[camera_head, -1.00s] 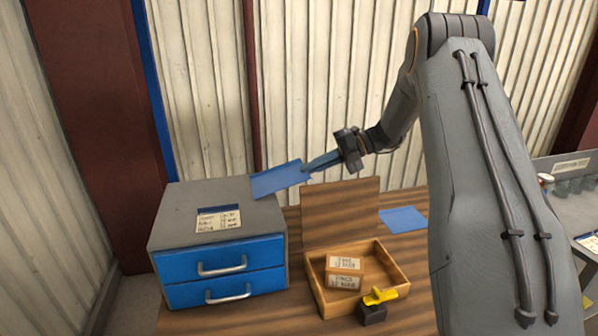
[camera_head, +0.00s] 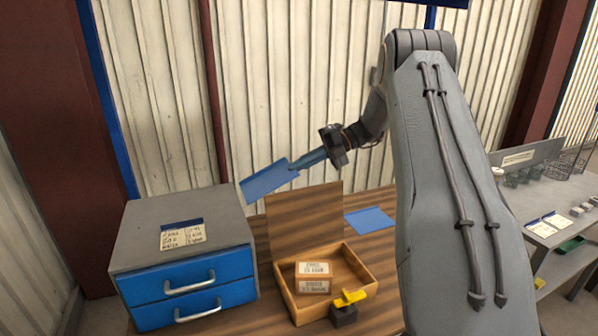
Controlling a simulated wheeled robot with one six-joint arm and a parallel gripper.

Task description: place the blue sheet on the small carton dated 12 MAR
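My gripper (camera_head: 296,166) is shut on one end of a blue sheet (camera_head: 266,181) and holds it in the air, tilted, in front of the ribbed wall and to the right of the drawer cabinet. A second blue sheet (camera_head: 369,221) lies on the table behind the wooden box. Two small brown cartons with pale labels are in the box: one above in the picture (camera_head: 313,268), one below (camera_head: 315,287). I cannot tell whether they are stacked. The label print is too small to read the dates surely. My gripper is above and behind them.
The open wooden box (camera_head: 370,276) has a raised board (camera_head: 305,222) behind it. A yellow-topped dark object (camera_head: 345,308) stands at its front. A grey cabinet (camera_head: 190,217) with blue drawers and a note (camera_head: 182,234) is at left. Shelving (camera_head: 545,226) stands at right.

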